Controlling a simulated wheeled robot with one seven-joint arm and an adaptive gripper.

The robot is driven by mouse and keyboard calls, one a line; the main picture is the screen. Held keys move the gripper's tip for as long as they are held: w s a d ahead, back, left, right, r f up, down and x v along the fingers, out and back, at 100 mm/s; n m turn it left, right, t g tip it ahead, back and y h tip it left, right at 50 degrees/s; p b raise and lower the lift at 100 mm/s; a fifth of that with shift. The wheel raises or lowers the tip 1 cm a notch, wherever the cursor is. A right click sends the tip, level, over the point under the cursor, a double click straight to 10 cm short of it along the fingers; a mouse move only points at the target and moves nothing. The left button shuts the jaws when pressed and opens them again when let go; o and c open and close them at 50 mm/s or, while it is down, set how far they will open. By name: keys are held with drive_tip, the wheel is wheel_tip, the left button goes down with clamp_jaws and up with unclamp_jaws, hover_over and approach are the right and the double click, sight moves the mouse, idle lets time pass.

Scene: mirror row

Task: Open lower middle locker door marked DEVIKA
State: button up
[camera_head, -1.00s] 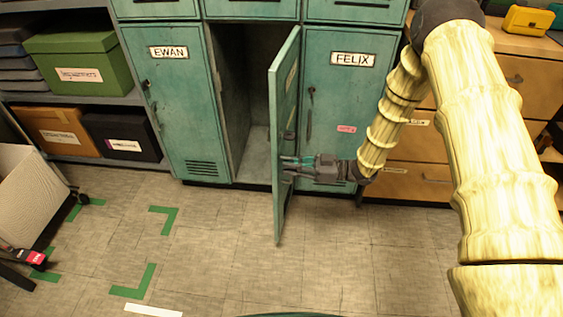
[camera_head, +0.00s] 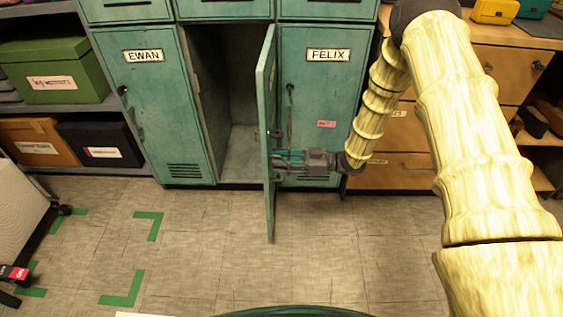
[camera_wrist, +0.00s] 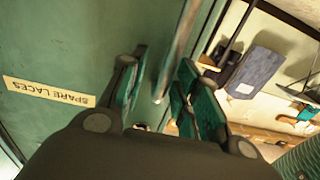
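The lower middle locker door (camera_head: 266,100) stands swung far out between the EWAN and FELIX doors and is seen nearly edge-on. Its name plate cannot be read now. The locker interior (camera_head: 230,90) shows dark and empty-looking to its left. My gripper (camera_head: 278,162) is at the low part of the door, on its right side, fingers pointing left to it. In the wrist view my gripper (camera_wrist: 162,62) has its fingers apart, close to a green panel (camera_wrist: 75,45) with a SPARE LACES label. A pale bar or edge (camera_wrist: 178,45) shows between the fingers; whether they touch it is unclear.
The shut EWAN door (camera_head: 150,110) is to the left and the shut FELIX door (camera_head: 325,90) to the right. Wooden drawers (camera_head: 410,170) stand further right. A whitish bin (camera_head: 20,205) is at the left. The floor (camera_head: 200,240) before the lockers is clear, with green corner marks.

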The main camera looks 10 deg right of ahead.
drive_tip(key=shift+f, duration=0.2)
drive_tip(key=shift+d, duration=0.1)
drive_tip(key=s+d, duration=0.2)
drive_tip(key=d, duration=0.9)
drive_tip(key=shift+s+d, duration=0.15)
drive_tip(key=shift+d, duration=0.2)
drive_tip(key=shift+f, duration=0.1)
